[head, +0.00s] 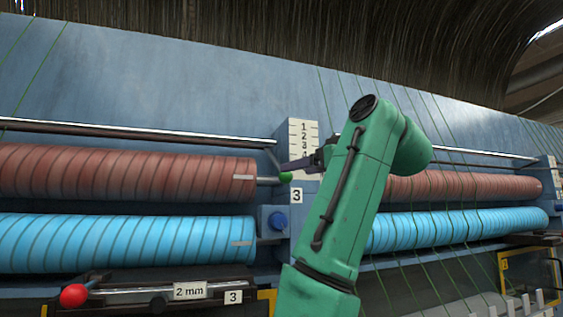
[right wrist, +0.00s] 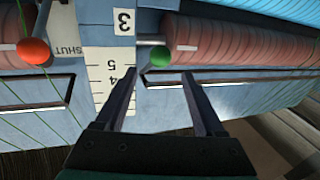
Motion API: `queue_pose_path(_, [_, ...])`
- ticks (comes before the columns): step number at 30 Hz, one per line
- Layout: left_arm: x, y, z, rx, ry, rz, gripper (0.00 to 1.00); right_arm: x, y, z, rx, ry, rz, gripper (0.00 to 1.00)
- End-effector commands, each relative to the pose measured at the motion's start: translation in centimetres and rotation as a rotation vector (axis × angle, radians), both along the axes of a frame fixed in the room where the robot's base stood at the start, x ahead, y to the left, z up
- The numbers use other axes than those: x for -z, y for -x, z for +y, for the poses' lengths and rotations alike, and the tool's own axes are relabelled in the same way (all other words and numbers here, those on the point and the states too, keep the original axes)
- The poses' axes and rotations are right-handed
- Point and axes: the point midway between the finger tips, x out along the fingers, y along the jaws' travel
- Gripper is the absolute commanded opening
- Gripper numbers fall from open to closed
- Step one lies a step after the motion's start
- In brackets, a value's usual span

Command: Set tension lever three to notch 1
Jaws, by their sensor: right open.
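The tension lever has a green ball knob (head: 285,177) on a short grey rod, just left of the white notch plate (head: 303,127). The numbers 1 to 4 run downward on the plate, and the knob hangs below the 4. A label 3 (head: 296,195) sits under the plate. In the right wrist view the green knob (right wrist: 160,56) is near the 5. My right gripper (right wrist: 160,74) is open; the knob appears between its fingers, just past the tips, with nothing held. In the head view the gripper (head: 290,166) is partly hidden by the knob and arm. My left gripper is out of view.
Brown rollers (head: 120,174) and blue rollers (head: 120,243) flank the lever. A red ball knob (head: 74,295) is at lower left; another red knob (right wrist: 33,51) shows near a SHUT label (right wrist: 66,46). Green yarns cross the right side.

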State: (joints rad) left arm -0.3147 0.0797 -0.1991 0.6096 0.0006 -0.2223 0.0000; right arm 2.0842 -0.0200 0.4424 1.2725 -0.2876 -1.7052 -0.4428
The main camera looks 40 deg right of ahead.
Motion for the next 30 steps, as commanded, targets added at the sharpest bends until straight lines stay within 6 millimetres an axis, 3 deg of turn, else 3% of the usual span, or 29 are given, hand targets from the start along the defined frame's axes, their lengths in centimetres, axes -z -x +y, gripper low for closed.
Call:
queue_pose_path(1, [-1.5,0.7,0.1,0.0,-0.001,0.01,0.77,-0.6,-1.6,0.0,-0.003,0.001,0.008,0.71])
queue_pose_path(3, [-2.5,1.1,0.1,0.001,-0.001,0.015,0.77,-0.6,-3.4,-0.1,-0.004,0.0,0.009,0.71])
queue_pose_path(7, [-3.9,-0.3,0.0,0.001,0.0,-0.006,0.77,-0.5,-6.0,-0.3,-0.003,0.001,0.006,0.71])
queue_pose_path(12, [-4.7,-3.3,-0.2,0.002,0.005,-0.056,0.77,-0.1,-7.4,-0.4,-0.001,0.0,0.003,0.71])
queue_pose_path(18, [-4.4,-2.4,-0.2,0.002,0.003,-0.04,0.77,0.0,-7.4,-0.4,-0.001,0.001,0.002,0.71])
queue_pose_path(20, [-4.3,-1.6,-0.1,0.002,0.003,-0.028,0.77,0.0,-7.4,-0.4,-0.001,0.001,0.002,0.52])
queue_pose_path(24, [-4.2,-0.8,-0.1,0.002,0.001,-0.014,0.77,0.0,-7.4,-0.4,-0.001,0.001,0.002,0.0])
queue_pose_path(30, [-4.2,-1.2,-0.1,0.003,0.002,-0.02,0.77,0.0,-7.4,-0.4,-0.002,0.001,0.003,0.0])
